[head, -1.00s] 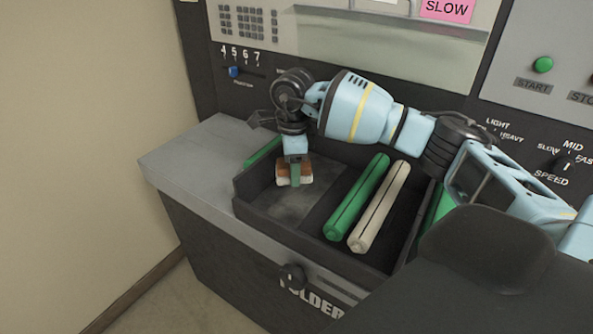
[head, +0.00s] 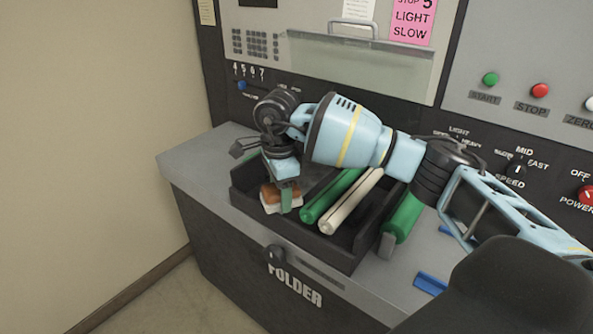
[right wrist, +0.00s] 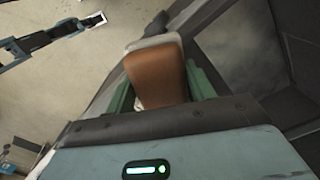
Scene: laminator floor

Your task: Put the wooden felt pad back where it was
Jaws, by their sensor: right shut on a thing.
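The wooden felt pad (head: 270,194) is a small brown block with a white felt layer on its underside. My right gripper (head: 284,203) is shut on it, with a green finger across its near side. The pad is held over the front left part of the black tray (head: 325,257), near the tray's front wall. In the right wrist view the pad (right wrist: 158,72) sits between the two green fingers (right wrist: 160,88). Whether its underside touches anything is hidden. My left gripper does not show in the head view.
In the tray, a green bar (head: 331,196) and a cream bar (head: 350,203) lie side by side, right of the pad. A green roll (head: 404,216) and a blue piece (head: 431,284) lie right of the tray. The grey counter (head: 200,160) is clear at left.

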